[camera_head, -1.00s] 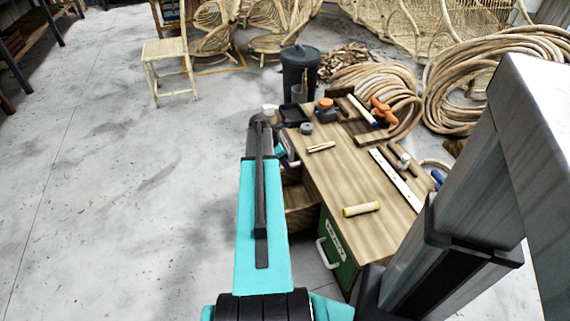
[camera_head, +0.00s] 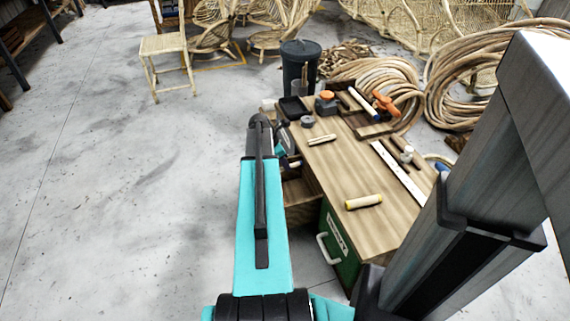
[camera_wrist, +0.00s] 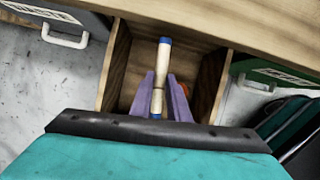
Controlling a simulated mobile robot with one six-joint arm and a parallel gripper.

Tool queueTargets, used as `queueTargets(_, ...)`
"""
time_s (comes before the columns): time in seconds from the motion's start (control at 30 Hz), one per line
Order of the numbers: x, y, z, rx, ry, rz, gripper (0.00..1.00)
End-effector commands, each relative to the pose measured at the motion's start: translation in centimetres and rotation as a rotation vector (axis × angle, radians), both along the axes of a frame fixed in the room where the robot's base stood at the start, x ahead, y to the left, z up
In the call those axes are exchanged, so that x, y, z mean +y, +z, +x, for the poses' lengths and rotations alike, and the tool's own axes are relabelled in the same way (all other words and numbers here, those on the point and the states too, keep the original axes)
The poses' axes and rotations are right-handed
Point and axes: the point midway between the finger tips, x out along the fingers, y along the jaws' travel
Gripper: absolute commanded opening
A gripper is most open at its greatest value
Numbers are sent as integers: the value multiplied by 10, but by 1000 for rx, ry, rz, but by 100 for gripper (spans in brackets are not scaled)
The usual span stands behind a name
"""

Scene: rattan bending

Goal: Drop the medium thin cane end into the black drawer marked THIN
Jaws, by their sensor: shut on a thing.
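My gripper (camera_wrist: 160,88) is shut on a pale cane end (camera_wrist: 164,58) with blue tips, seen in the wrist view. The cane points away from my wrist, over an open wooden bay (camera_wrist: 203,85) in the bench. A dark grey drawer front (camera_wrist: 68,22) with a white handle and a label is left of this bay. Its label is too blurred and tilted to read surely. In the head view my arm hides the gripper's fingers and the held cane.
A green drawer front (camera_head: 338,250) with a white handle is right of the bay. The wooden benchtop (camera_head: 345,170) holds a yellow-tipped cane piece (camera_head: 363,202), thin sticks (camera_head: 321,139), a white ruler (camera_head: 398,172) and tools. Open floor (camera_head: 130,210) lies left of my arm.

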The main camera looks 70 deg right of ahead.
Motion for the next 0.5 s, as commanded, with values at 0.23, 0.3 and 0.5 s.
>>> queueTargets(0.23, 0, 0, 0, 0, 0, 0, 37)
queueTargets(0.3, 0, 0, 0, 0, 0, 0, 37)
queueTargets(0.5, 0, 1, 1, 0, 1, 0, 37)
